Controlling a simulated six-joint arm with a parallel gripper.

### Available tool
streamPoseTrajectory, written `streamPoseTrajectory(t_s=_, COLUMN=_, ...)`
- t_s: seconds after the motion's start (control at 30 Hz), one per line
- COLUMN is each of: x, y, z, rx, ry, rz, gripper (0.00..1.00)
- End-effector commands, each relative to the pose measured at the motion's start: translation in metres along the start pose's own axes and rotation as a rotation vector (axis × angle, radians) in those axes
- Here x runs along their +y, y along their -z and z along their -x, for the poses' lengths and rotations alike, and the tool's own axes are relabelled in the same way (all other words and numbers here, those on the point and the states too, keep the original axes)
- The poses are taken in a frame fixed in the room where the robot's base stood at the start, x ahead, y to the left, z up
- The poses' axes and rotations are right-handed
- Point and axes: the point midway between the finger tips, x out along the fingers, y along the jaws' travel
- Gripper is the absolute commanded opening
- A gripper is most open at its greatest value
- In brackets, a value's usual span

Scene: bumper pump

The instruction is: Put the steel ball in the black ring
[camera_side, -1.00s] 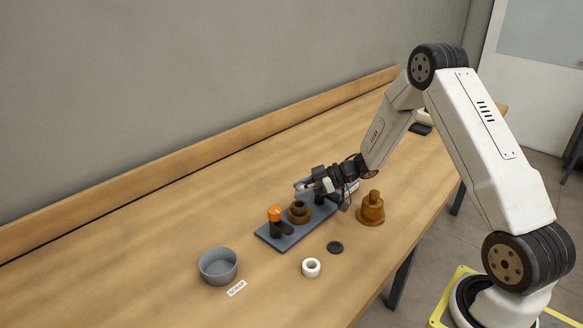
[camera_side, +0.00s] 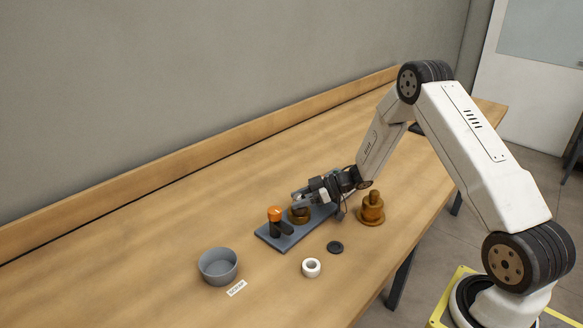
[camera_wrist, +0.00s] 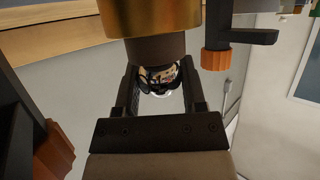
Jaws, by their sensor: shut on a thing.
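My gripper (camera_side: 297,200) is shut on the shiny steel ball (camera_wrist: 160,80), which shows between its two fingers in the wrist view. A dark ring-like collar (camera_wrist: 158,48) on a brass body (camera_wrist: 150,15) lies right against the ball in that view. I cannot tell whether the ball sits in the collar or only meets its rim. A flat black disc or ring (camera_side: 335,247) lies apart on the table.
The grey plate (camera_side: 278,241) carries a dark post with an orange cap (camera_side: 274,211) close left of my gripper. A brass stepped part (camera_side: 371,210), a white ring (camera_side: 311,268) and a grey bowl (camera_side: 218,267) stand around. The table front-left is mostly clear.

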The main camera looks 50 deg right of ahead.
Motion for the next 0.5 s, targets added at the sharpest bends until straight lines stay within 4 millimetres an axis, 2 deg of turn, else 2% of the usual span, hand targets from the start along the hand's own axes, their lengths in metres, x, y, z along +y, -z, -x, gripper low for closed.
streamPoseTrajectory(t_s=0.13, x=0.0001, y=-0.0027, z=-0.0013, rx=0.001, ry=0.000, rz=0.000, gripper=0.00)
streamPoseTrajectory(t_s=0.17, x=0.0000, y=-0.0033, z=-0.0014, rx=0.000, ry=0.000, rz=0.000, gripper=0.56)
streamPoseTrajectory(t_s=0.2, x=0.0000, y=-0.0030, z=-0.0013, rx=0.000, ry=0.000, rz=0.001, gripper=0.69)
streamPoseTrajectory(t_s=0.27, x=0.0000, y=-0.0030, z=-0.0013, rx=0.000, ry=0.000, rz=0.000, gripper=0.88)
streamPoseTrajectory(t_s=0.5, x=-0.0001, y=-0.0032, z=-0.0013, rx=0.000, ry=0.000, rz=0.000, gripper=0.88)
